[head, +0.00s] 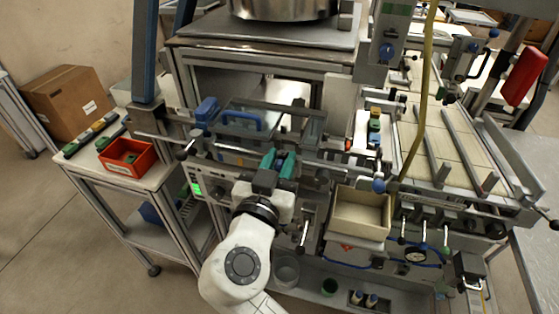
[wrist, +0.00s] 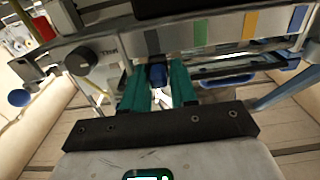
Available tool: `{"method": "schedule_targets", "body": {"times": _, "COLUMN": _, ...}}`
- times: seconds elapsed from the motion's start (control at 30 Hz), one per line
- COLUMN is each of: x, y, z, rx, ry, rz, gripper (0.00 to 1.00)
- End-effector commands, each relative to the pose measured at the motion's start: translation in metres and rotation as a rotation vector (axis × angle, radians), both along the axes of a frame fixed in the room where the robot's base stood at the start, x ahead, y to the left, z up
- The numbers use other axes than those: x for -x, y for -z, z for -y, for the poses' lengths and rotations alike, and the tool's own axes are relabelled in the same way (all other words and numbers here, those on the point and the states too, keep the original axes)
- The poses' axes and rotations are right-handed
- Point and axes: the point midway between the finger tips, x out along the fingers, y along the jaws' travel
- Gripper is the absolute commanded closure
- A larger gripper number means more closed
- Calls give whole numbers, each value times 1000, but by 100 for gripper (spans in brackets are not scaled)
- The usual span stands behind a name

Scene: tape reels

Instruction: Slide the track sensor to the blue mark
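My gripper (wrist: 158,78) has two green fingers at a metal rail. A small blue knob (wrist: 157,74) fills the gap between the fingertips, with a finger against each side. A light grey block lettered "TRK" (wrist: 108,51), which looks like the track sensor, is just left of the fingers in the wrist view; its join to the knob is hidden. The rail carries a dark, a green, a yellow and a blue mark (wrist: 298,19). The blue mark is the farthest right, well away from the fingers. In the head view my gripper (head: 279,161) is at the front rail.
A black knob (wrist: 81,61) sticks out left of the fingers. A blue handle (head: 242,117) lies behind the rail in the head view. An open beige bin (head: 361,212) stands to the right, and a red bin (head: 128,157) sits on the left side table.

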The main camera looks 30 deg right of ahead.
Motion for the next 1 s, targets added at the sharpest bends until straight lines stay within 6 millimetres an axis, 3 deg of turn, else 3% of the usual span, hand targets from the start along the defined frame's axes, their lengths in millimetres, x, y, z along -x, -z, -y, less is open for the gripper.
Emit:
{"method": "schedule_targets", "body": {"times": 0.27, "x": 0, "y": 0, "z": 0, "rx": 0, "ry": 0, "rz": 0, "gripper": 100}}
{"method": "schedule_targets", "body": {"times": 0.73, "x": -1, "y": 1, "z": -2, "rx": 0, "ry": 0, "rz": 0, "gripper": 100}}
{"method": "schedule_targets", "body": {"times": 1.0, "x": -30, "y": 6, "z": -30, "rx": -2, "ry": -2, "rz": 4, "gripper": 100}}
